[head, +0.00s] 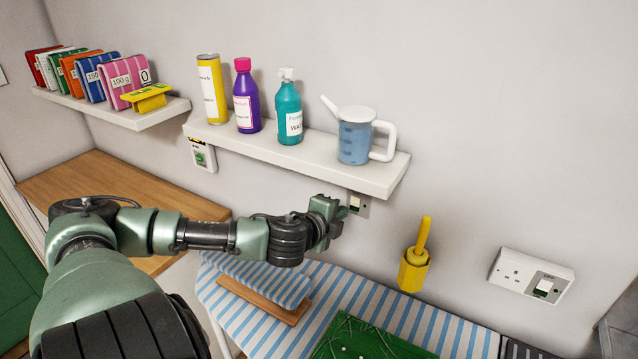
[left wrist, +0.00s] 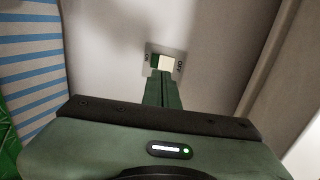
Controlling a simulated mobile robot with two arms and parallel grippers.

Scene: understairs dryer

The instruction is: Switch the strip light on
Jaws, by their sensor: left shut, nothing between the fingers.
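A small grey wall switch plate (head: 358,204) with a pale rocker is on the wall just under the right part of the white shelf. In the left wrist view the switch plate (left wrist: 178,62) is straight ahead, its pale rocker facing me. My left gripper (head: 328,212) is shut and empty, its fingertips close to the left side of the plate. In the left wrist view the fingertips (left wrist: 160,78) overlap the plate's lower part; I cannot tell whether they touch it. No strip light is visible. My right gripper is not in view.
The white shelf (head: 290,150) above holds several bottles and a watering can (head: 356,135). A box with a green switch (head: 203,156) is at left, a socket with a switch (head: 531,273) at right. A yellow holder (head: 412,270) hangs above the striped ironing surface (head: 385,300).

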